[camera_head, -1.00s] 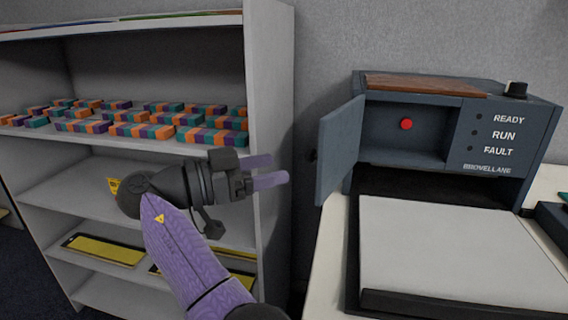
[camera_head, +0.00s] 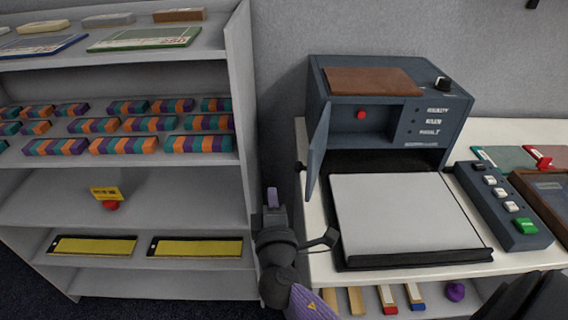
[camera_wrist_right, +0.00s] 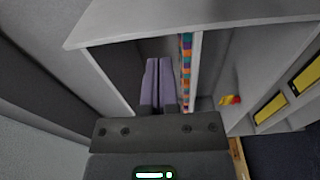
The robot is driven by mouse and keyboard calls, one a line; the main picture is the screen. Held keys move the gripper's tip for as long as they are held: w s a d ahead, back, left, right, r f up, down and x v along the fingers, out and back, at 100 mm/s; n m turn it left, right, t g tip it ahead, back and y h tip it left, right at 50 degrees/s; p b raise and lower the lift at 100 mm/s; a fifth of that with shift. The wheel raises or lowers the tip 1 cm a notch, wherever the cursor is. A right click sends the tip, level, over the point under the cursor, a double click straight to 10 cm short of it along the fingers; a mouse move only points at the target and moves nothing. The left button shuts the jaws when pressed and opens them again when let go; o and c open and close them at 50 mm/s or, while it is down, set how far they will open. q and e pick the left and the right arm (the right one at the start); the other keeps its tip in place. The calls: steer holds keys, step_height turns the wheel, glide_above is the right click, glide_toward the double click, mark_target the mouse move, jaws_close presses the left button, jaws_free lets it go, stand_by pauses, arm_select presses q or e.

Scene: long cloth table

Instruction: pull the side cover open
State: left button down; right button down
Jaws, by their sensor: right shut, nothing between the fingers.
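The side cover (camera_head: 318,148) is a blue-grey panel hinged at the left of the machine (camera_head: 440,90). It stands swung open, with a small dark knob (camera_head: 299,166) on its outer face. The recess behind it shows a red button (camera_head: 361,114). My right gripper (camera_head: 272,197) is left of the machine and below the cover, in front of the shelf's right edge, apart from the cover. In the right wrist view its two purple fingers (camera_wrist_right: 159,82) are together with nothing between them. My left gripper is not in view.
A shelf unit (camera_head: 245,110) with several striped blocks stands at the left, close to my right gripper. A light flat plate (camera_head: 400,215) lies before the machine. A button box (camera_head: 503,205) is at the right.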

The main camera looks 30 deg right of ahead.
steer(key=x, duration=0.9)
steer(key=s+d, duration=0.3)
steer(key=shift+f+p, duration=0.15)
steer(key=shift+p, duration=0.15)
